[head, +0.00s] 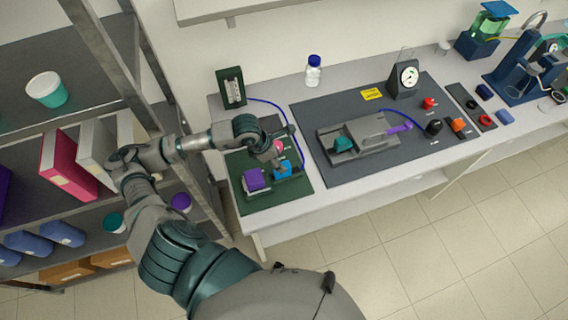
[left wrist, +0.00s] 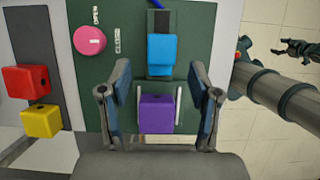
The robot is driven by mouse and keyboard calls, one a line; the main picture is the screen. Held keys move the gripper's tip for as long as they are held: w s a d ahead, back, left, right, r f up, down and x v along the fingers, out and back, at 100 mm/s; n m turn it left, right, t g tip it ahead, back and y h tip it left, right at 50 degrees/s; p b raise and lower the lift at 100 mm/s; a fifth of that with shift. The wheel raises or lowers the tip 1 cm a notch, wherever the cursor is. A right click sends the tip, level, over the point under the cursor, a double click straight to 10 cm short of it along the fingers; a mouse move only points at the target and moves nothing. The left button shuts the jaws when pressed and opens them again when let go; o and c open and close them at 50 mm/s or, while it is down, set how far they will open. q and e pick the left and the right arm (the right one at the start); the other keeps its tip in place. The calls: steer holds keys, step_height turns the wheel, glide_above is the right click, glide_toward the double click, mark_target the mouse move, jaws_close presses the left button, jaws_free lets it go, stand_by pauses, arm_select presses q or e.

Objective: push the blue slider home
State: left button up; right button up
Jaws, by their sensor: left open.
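The blue slider (head: 283,168) sits on the green board (head: 240,203) at the left end of the bench. In the left wrist view the blue slider (left wrist: 161,54) lies on a dark track, just beyond my fingertips. A purple block (head: 255,179) stands on the same board; in the left wrist view the purple block (left wrist: 156,114) lies between pale rails. My left gripper (left wrist: 158,82) is open above the board, its fingers on either side of the purple block, with nothing held. A dark hand, likely my right gripper (left wrist: 297,48), shows small at the right edge.
A pink knob (left wrist: 89,40) marked OPEN is left of the slider. Red (left wrist: 25,82) and yellow (left wrist: 41,121) blocks lie farther left. A grey mat (head: 370,170) carries a fixture right of the board. A shelf (head: 100,65) stands close at left.

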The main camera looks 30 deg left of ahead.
arm_select(q)
steer(key=x, duration=0.5)
steer(key=shift+w+d+f+p, duration=0.1)
steer(key=shift+d+f+p, duration=0.05)
steer(key=shift+f+p, duration=0.2)
